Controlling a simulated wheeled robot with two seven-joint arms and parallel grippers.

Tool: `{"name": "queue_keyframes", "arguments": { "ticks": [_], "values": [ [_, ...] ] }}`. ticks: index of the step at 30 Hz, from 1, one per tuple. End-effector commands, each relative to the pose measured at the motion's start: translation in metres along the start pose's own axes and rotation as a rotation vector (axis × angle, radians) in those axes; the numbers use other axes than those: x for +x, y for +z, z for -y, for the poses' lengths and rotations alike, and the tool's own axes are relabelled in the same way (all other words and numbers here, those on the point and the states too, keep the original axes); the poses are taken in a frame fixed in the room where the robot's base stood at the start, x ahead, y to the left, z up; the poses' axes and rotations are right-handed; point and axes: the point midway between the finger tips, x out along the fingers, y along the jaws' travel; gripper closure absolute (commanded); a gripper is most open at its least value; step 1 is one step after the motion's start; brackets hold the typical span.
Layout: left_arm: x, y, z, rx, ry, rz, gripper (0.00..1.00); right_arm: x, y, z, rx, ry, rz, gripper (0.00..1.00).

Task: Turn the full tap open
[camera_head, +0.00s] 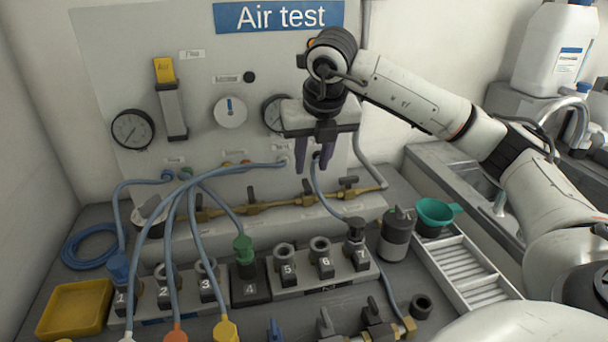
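A brass pipe (275,204) runs along the foot of the air test panel, with small dark-handled taps at its left (201,214), middle (251,195) and right (348,183). Two more dark tap handles (325,323) (372,312) show at the bottom edge on brass fittings. I cannot read which tap is marked full. My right gripper (313,168) points down in front of the panel, above the brass pipe. Its two dark purple fingers are apart with nothing between them. They hide part of the panel. My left gripper is not in view.
Blue hoses (205,178) arch from the panel to numbered sockets. A numbered block (318,285), a dark canister (397,235), a teal funnel (436,212) and a white slotted tray (462,262) stand to the right. A yellow tray (76,310) lies front left.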

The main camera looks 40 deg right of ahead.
Motion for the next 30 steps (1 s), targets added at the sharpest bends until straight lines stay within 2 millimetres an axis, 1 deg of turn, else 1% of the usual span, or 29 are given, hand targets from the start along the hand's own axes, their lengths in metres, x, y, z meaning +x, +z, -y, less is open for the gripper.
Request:
{"name": "queue_keyframes", "arguments": {
  "ticks": [1, 3, 6, 9, 12, 15, 22, 26, 27, 30],
  "values": [
    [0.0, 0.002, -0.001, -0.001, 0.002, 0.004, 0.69, 0.011, -0.001, 0.001, 0.0, -0.004, -0.003, 0.7],
    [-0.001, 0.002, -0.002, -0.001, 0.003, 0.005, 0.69, 0.024, -0.001, 0.0, -0.001, -0.002, -0.004, 0.7],
    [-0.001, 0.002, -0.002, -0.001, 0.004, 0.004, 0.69, 0.041, -0.001, 0.001, 0.0, -0.003, -0.003, 0.7],
    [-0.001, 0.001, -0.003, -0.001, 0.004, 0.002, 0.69, 0.052, -0.001, 0.0, 0.0, -0.001, -0.002, 0.7],
    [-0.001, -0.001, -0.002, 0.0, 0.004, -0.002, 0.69, 0.06, 0.0, 0.0, 0.0, 0.0, -0.001, 0.7],
    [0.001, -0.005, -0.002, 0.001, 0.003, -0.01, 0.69, 0.063, 0.0, 0.0, -0.001, 0.0, 0.0, 0.7],
    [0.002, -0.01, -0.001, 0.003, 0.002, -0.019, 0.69, 0.063, 0.0, -0.001, -0.001, 0.001, 0.0, 0.7],
    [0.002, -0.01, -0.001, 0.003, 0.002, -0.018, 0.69, 0.063, 0.0, -0.001, -0.001, 0.001, 0.0, 0.92],
    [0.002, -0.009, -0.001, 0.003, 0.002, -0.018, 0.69, 0.063, 0.0, -0.001, -0.001, 0.001, 0.0, 0.99],
    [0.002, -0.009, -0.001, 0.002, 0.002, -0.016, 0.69, 0.063, 0.0, -0.001, -0.001, 0.001, 0.0, 1.0]
  ]
}}
